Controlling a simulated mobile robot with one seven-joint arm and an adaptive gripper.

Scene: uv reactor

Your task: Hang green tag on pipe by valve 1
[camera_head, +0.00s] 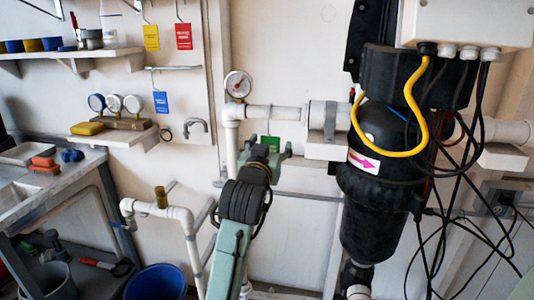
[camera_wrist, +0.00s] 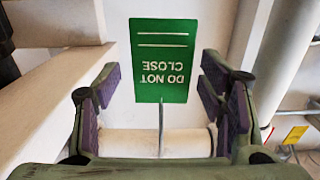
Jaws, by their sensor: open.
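The green tag (camera_wrist: 162,50) reads "DO NOT CLOSE", upside down in the wrist view. Its thin wire runs to a white pipe (camera_wrist: 185,143), and the tag appears to hang from it; the hook's top is hard to make out. In the head view the green tag (camera_head: 270,143) is below the horizontal white pipe (camera_head: 275,112), right of the gauge. My gripper (camera_wrist: 160,82) is open, one finger on each side of the tag, with gaps between. My gripper also shows in the head view (camera_head: 264,154). No label identifies valve 1.
A pressure gauge (camera_head: 238,84) stands on the pipe's left end. A black reactor vessel (camera_head: 375,190) with loose cables is close on the right. Yellow (camera_head: 151,38), red (camera_head: 183,36) and blue (camera_head: 161,102) tags hang on the wall. A lower pipe (camera_head: 175,212) stands left of my arm.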

